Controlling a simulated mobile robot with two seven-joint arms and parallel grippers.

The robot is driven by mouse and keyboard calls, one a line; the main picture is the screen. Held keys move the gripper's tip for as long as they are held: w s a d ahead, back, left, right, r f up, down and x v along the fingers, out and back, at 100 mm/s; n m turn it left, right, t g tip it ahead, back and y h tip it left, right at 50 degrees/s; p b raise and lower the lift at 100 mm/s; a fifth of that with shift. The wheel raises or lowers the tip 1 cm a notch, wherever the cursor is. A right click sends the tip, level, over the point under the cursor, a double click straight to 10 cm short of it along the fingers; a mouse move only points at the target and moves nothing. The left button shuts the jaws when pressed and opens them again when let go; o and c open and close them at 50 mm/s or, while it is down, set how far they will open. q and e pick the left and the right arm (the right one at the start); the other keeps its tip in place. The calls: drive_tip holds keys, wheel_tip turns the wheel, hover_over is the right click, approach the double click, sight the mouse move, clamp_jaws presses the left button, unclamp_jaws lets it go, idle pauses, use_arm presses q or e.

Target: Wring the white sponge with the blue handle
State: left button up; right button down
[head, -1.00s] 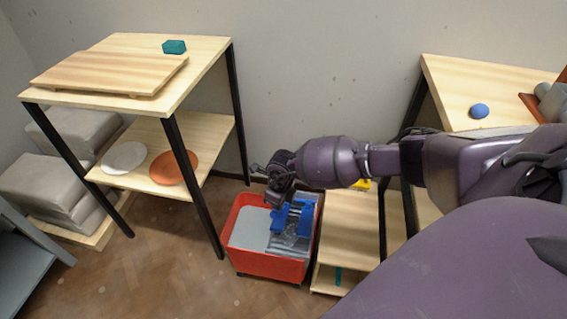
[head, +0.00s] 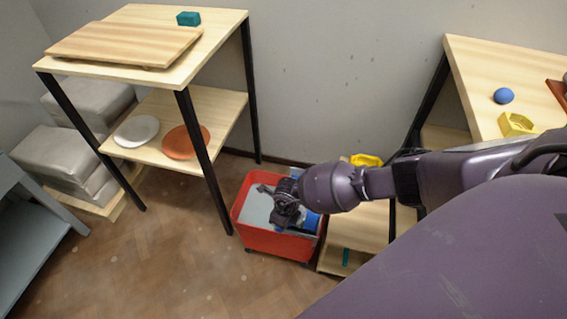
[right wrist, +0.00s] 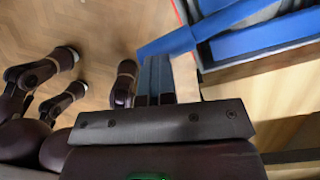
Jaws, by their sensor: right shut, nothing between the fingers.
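The red bucket (head: 275,243) stands on the floor with a pale grey surface (head: 256,207) inside its left part. A blue wringer part (head: 311,223) shows at the bucket's right side, mostly hidden by my right gripper (head: 284,217). In the right wrist view a blue bar (right wrist: 215,27) crosses just beyond the fingertips of my right gripper (right wrist: 167,62). It looks close to them; I cannot tell whether they touch. The right gripper is shut and empty. I cannot make out the white sponge. My left gripper is not in view.
A wooden shelf unit (head: 215,62) with plates stands left of the bucket. A low wooden stand (head: 362,228) with a yellow item (head: 366,160) is close on its right. A table (head: 480,75) holds a blue ball (head: 503,96). Floor in front is clear.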

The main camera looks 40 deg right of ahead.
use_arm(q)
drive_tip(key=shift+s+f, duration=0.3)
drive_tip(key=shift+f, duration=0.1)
use_arm(e)
drive_tip(key=shift+s+a+f, duration=0.4)
drive_tip(key=shift+s+f, duration=0.4)
wheel_tip(320, 180, up, 6)
drive_tip(key=p, duration=0.3)
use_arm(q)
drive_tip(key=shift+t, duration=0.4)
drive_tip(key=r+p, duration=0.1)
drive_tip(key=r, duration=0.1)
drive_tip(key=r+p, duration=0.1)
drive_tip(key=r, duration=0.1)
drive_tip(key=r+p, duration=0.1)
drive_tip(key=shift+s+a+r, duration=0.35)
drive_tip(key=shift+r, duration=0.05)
use_arm(e)
drive_tip(key=s+a+r, duration=0.3)
drive_tip(key=s+a, duration=0.2)
drive_tip(key=shift+s, duration=0.2)
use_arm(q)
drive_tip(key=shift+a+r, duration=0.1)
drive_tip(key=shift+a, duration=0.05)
use_arm(e)
drive_tip(key=shift+r, duration=0.15)
